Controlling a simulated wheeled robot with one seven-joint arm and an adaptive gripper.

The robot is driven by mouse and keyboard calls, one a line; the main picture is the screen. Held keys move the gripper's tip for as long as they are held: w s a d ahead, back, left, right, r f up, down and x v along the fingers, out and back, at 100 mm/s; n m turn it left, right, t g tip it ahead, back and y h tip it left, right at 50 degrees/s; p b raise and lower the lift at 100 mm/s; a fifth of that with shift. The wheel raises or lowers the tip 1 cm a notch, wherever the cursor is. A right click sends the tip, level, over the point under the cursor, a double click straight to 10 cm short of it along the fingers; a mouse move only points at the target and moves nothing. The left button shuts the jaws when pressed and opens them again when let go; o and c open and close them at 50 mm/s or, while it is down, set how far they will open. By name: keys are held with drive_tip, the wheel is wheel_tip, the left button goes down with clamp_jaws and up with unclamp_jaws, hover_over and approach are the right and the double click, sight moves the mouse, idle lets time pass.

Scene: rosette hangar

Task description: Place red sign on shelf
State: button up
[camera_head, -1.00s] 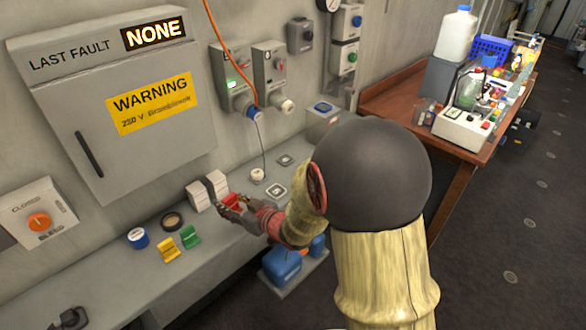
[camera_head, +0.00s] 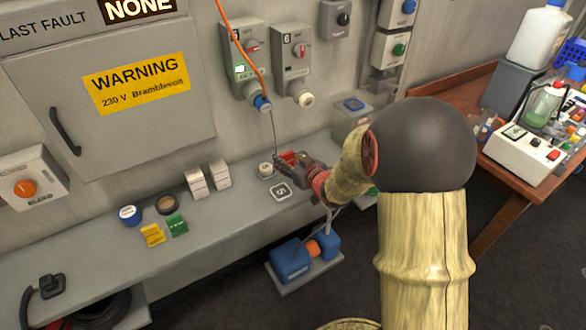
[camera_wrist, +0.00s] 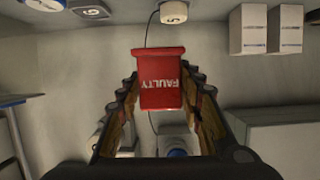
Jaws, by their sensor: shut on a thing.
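The red sign (camera_wrist: 161,82) reads "FAULTY" upside down in the wrist view, between the two fingers of my gripper (camera_wrist: 160,95). My gripper is shut on it. In the head view the red sign (camera_head: 291,158) shows partly at my gripper (camera_head: 284,168), over the grey shelf (camera_head: 100,256) along the wall. I cannot tell whether the sign touches the shelf. My fingers hide part of it in the head view.
A yellow sign (camera_head: 152,235) and a green sign (camera_head: 176,225) stand on the shelf, with a blue-lidded tin (camera_head: 130,215) and dark-topped round tin (camera_head: 167,205) behind. Two white boxes (camera_head: 208,180) stand nearer my gripper. A wooden bench (camera_head: 492,150) is at right.

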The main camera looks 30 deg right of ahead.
drive_tip(key=w+d+f+b, duration=0.1)
drive_tip(key=w+f, duration=0.1)
drive_tip(key=w+d+f+b, duration=0.1)
drive_tip(key=w+d+f, duration=0.1)
drive_tip(key=w+d+f+b, duration=0.1)
drive_tip(key=w+f, duration=0.1)
drive_tip(key=f, duration=0.1)
drive_tip(key=shift+d, duration=0.35)
drive_tip(key=shift+w+d+f+b, duration=0.15)
drive_tip(key=shift+f+b, duration=0.75)
drive_tip(key=shift+f, duration=0.75)
drive_tip(key=shift+f, duration=0.1)
drive_tip(key=o, duration=1.1)
